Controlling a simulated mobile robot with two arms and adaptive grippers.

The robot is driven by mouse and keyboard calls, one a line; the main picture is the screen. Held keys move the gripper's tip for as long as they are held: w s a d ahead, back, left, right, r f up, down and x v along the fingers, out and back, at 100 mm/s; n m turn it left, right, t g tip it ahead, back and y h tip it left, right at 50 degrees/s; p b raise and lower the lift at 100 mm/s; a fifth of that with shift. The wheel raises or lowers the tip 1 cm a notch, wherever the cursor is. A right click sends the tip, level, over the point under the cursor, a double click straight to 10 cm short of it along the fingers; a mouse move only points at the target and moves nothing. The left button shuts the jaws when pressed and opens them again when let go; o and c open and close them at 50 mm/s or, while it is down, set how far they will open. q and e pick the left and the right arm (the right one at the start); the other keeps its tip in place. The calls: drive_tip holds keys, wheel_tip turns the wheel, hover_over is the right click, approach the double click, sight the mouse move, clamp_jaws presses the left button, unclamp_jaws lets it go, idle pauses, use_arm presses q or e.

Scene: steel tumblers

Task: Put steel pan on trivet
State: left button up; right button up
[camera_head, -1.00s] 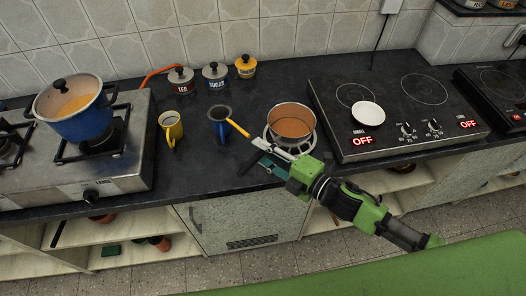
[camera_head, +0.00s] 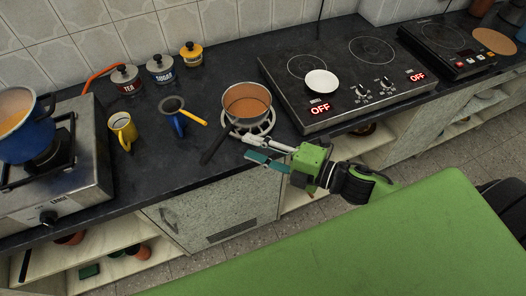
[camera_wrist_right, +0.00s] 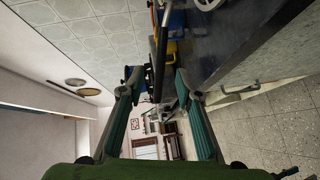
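The steel pan (camera_head: 247,103), with a brownish inside, sits upright on the white ring-shaped trivet (camera_head: 268,124), whose rim shows below and to the right. Its dark handle (camera_head: 215,145) points toward the counter's front edge. My right gripper (camera_head: 247,148) is open and empty, in front of the pan and just right of the handle, apart from it in the head view. In the right wrist view the gripper's teal-padded fingers (camera_wrist_right: 157,80) are spread, with a dark bar, likely the handle, beyond and between the tips. My left gripper is not in view.
A blue mug (camera_head: 177,125) with a strainer across it and a yellow mug (camera_head: 122,130) stand left of the pan. A black cooktop (camera_head: 345,70) with a white plate (camera_head: 321,82) is at right. Canisters stand behind; a gas stove (camera_head: 75,175) is at left.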

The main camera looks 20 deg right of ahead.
drive_tip(key=shift+v, duration=1.1)
